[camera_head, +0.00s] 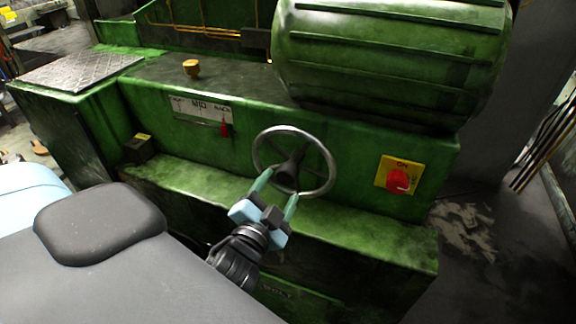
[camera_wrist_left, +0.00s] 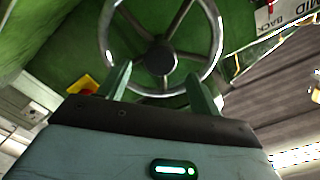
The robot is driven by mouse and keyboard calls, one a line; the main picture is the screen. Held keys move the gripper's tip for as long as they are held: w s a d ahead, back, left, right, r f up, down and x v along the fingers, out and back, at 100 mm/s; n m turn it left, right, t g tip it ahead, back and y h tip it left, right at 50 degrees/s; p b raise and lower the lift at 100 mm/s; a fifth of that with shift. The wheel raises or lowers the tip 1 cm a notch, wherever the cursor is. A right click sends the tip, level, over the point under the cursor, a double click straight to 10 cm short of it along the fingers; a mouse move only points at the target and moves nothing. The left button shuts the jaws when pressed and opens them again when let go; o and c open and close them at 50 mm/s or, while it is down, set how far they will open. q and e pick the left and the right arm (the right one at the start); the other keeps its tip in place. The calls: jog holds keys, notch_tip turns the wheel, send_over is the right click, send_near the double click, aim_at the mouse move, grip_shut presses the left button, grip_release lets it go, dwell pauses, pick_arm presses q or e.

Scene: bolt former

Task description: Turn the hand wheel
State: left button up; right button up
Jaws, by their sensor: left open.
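The hand wheel (camera_head: 331,170) is a round metal rim with spokes and a dark central hub, mounted on the front of the green machine. In the left wrist view the hand wheel (camera_wrist_left: 214,30) fills the upper middle, with its hub ahead of the fingers. My left gripper (camera_head: 278,191) is open, with its two green fingers apart at the lower part of the wheel. In the left wrist view the gripper (camera_wrist_left: 158,85) has the lower rim between or just beyond its fingers; I cannot tell whether it touches. My right gripper is not in view.
A red knob on a yellow plate (camera_head: 397,176) is right of the wheel. A labelled plate with a red pointer (camera_head: 202,108) is to its left. A green ledge (camera_head: 370,232) runs below the wheel, and a large ribbed green motor housing (camera_head: 390,55) bulges above.

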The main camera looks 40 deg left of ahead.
aim_at(291, 169)
pick_arm(q)
jog(key=p+x, duration=0.1)
jog(key=x, duration=0.5)
jog(key=shift+w+r, duration=0.1)
jog(key=shift+w, duration=0.15)
jog(key=shift+w+a, duration=0.15)
jog(key=shift+w, duration=0.5)
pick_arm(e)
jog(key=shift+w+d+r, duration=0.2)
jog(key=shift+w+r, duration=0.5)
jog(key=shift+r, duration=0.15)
pick_arm(q)
jog(key=shift+c, duration=0.3)
jog(key=c, duration=1.3)
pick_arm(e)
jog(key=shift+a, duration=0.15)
